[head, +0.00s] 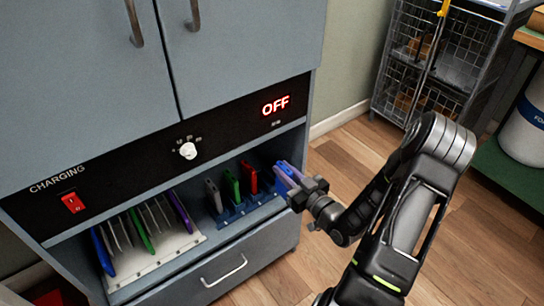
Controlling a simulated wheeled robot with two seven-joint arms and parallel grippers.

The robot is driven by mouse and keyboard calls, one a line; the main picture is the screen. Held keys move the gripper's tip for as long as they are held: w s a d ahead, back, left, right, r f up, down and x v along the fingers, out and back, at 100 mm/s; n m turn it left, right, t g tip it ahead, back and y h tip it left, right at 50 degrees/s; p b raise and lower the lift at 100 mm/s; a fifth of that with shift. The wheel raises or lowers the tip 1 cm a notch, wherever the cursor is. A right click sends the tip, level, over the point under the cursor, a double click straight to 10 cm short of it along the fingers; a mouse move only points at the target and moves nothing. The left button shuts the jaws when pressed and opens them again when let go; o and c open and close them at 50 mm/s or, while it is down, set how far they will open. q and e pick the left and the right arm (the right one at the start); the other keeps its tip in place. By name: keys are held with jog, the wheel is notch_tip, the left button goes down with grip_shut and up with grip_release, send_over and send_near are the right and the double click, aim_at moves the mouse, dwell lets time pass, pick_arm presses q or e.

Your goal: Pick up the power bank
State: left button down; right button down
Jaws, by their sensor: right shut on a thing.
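A blue-purple power bank (287,171) stands slightly tilted at the right end of a dark blue dock (234,217) in the cabinet's open bay. My right gripper (298,188) reaches in from the right and is shut on it. The fingers hide part of the power bank, and I cannot tell whether its lower end is still in the dock. A grey (213,196), a green (232,187) and a red (250,178) slab stand upright in the dock to its left. My left gripper is not in view.
A white rack (160,262) with several thin upright devices stands left in the bay. The panel above has a red switch (73,202), a white knob (188,151) and a lit OFF display (275,105). A drawer handle (224,271) juts out below. A wire cart (440,60) stands behind.

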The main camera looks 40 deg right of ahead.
jog(key=s, duration=0.8)
jog(key=shift+s+a, duration=0.15)
jog(key=shift+s, duration=0.25)
jog(key=shift+r, duration=0.1)
